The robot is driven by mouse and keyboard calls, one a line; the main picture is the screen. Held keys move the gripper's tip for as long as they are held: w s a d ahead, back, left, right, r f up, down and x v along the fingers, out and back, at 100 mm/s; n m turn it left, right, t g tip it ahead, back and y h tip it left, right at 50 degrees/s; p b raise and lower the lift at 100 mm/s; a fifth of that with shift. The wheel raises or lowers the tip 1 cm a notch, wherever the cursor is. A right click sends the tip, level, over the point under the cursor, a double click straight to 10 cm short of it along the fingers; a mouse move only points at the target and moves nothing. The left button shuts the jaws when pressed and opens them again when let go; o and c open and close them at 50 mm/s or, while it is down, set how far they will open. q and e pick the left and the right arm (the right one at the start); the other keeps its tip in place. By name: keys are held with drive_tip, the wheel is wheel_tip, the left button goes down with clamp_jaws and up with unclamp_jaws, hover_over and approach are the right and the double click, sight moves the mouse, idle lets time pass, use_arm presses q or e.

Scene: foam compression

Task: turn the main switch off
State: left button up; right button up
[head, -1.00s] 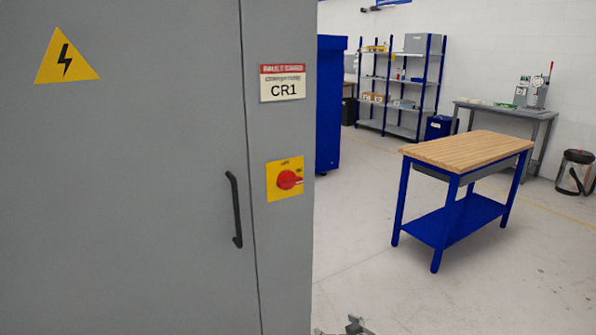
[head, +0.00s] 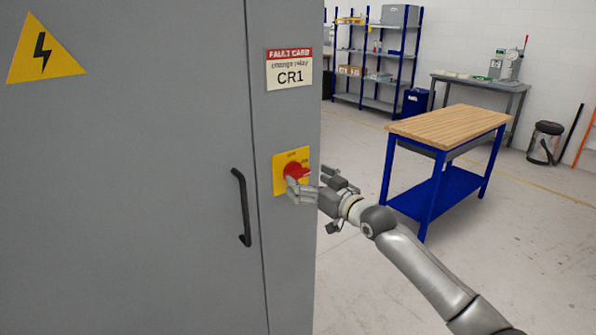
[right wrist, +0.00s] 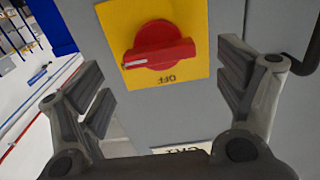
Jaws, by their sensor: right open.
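The main switch is a red rotary knob (head: 293,171) on a yellow plate (head: 279,183) on the grey cabinet front. Its handle lies roughly horizontal, pointing right in the head view. In the right wrist view the red knob (right wrist: 158,46) appears upside down, between the fingers, with the OFF mark (right wrist: 166,79) off the handle's line. My right gripper (head: 312,184) is open in front of the switch, partly covering the plate's lower right. The right wrist view shows its fingers (right wrist: 158,78) spread either side of the knob; contact cannot be told. My left gripper is not in view.
The cabinet (head: 140,200) fills the left side, with a black door handle (head: 243,208) left of the switch and a CR1 fault card (head: 289,68) above it. A wood-topped blue table (head: 447,128) stands to the right. Open floor lies around it.

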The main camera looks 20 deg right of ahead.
sight(300, 175)
drive_tip(key=shift+x, duration=2.45)
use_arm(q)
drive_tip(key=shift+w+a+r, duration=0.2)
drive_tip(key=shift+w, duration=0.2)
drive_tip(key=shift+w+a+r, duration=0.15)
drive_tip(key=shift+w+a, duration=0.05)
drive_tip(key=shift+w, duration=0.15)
use_arm(e)
drive_tip(key=c, duration=1)
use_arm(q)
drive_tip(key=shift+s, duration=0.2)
use_arm(e)
drive_tip(key=shift+c, duration=0.2)
